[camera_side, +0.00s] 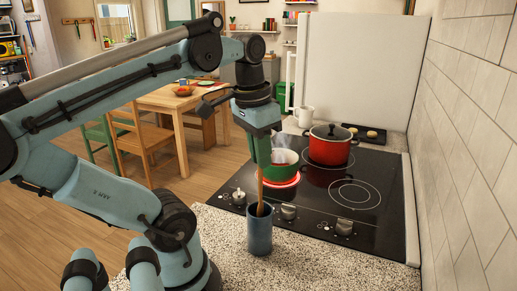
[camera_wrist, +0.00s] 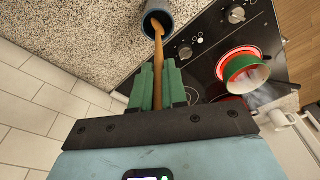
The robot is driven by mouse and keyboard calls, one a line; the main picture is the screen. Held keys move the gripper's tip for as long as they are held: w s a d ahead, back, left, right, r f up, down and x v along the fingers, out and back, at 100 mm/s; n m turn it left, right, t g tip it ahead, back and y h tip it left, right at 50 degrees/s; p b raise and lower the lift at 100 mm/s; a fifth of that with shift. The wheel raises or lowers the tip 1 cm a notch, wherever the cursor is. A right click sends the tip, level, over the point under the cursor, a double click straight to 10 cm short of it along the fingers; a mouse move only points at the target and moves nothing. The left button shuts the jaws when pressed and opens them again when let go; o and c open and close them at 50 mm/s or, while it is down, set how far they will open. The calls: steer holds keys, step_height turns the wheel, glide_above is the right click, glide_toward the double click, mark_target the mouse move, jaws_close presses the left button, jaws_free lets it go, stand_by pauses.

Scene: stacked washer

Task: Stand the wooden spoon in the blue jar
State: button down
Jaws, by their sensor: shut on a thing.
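The blue jar (camera_side: 260,236) stands upright on the speckled counter in front of the stove, and it also shows at the top of the wrist view (camera_wrist: 166,8). The wooden spoon (camera_side: 260,187) hangs nearly upright from my gripper (camera_side: 263,161), with its lower end inside the jar's mouth. In the wrist view the spoon (camera_wrist: 158,48) runs from between the green fingers of my gripper (camera_wrist: 159,82) into the jar. My gripper is shut on the spoon above the jar. Whether the spoon touches the jar's bottom is hidden.
A green and white pot (camera_side: 285,162) sits on a glowing red burner close behind my gripper. A red lidded pot (camera_side: 329,146) stands farther back on the black stove (camera_side: 385,215). A white mug (camera_side: 304,116) is behind it. A tiled wall (camera_side: 472,150) borders the right.

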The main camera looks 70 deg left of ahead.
steer(key=shift+f, duration=1.8)
steer(key=c, duration=1.1)
jaws_free()
steer(key=shift+r, duration=0.1)
steer(key=r, duration=0.4)
steer(key=s+r, duration=0.1)
steer(key=r, duration=0.6)
steer(key=shift+s+d+r, duration=0.2)
steer(key=shift+s+r, duration=0.15)
steer(key=shift+r, duration=0.05)
